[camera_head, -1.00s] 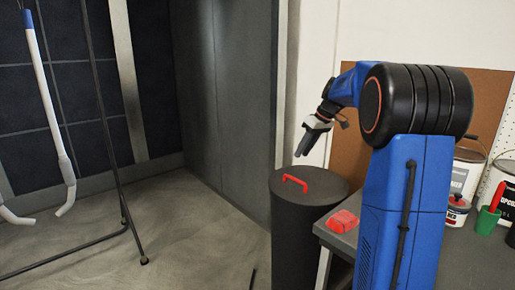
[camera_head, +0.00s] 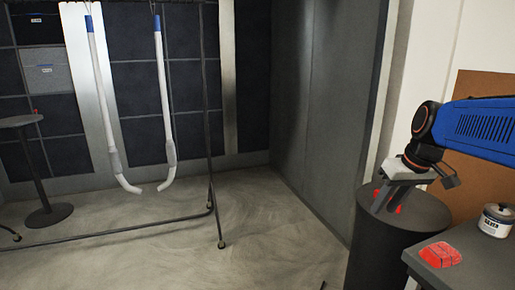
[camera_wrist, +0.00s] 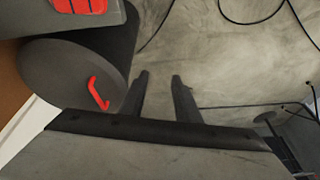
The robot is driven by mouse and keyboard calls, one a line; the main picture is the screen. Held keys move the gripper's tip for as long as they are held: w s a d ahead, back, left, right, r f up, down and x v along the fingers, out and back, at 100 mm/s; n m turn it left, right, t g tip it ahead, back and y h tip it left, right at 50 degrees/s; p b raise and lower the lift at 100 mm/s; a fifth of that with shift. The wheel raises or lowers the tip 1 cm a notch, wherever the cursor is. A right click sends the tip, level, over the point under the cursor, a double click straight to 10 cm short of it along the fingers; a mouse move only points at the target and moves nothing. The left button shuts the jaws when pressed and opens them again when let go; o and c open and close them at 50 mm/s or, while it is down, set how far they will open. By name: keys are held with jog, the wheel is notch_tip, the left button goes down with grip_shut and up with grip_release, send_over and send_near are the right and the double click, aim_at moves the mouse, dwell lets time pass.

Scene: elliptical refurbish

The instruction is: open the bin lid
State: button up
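The dark cylindrical bin (camera_head: 388,255) stands at the right in the head view, against the wall panel, with its round lid closed. Its red handle (camera_head: 398,209) is partly hidden there behind my gripper (camera_head: 382,205). In the wrist view the lid (camera_wrist: 58,75) is at the left and the red bar handle (camera_wrist: 97,92) shows whole on it. My gripper (camera_wrist: 160,77) has its two dark fingers apart, with only floor showing between them. The handle is to the left of both fingers, outside the gap.
A grey workbench (camera_head: 442,278) with a red object (camera_head: 439,254) and a small can (camera_head: 495,220) stands right of the bin. A rack frame (camera_head: 208,120) with hanging white tubes (camera_head: 165,90) is at the left. The floor (camera_head: 285,235) between is clear.

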jog(key=s+a+f, duration=0.2)
jog(key=s+f, duration=0.3)
jog(key=s, duration=0.4)
jog(key=s+a+f+m+t+h, duration=0.1)
jog(key=s+a+f, duration=0.2)
jog(key=s, duration=0.6)
notch_tip(320, 180, down, 2)
jog(key=shift+s+f, duration=0.15)
jog(key=shift+s, duration=0.25)
jog(key=shift+s+a+f+m, duration=0.1)
jog(key=shift+s+f+m, duration=0.15)
jog(key=shift+m, duration=0.05)
jog(key=c, duration=0.3)
jog(key=shift+f, duration=0.1)
grip_shut()
notch_tip(320, 180, up, 8)
jog(key=n+g+h, duration=0.2)
jog(key=n+h, duration=0.5)
jog(key=n, duration=1.5)
send_over(385, 210)
jog(key=s+a, duration=0.2)
jog(key=a, duration=0.4)
jog(key=x, duration=0.9)
jog(key=shift+d, duration=0.4)
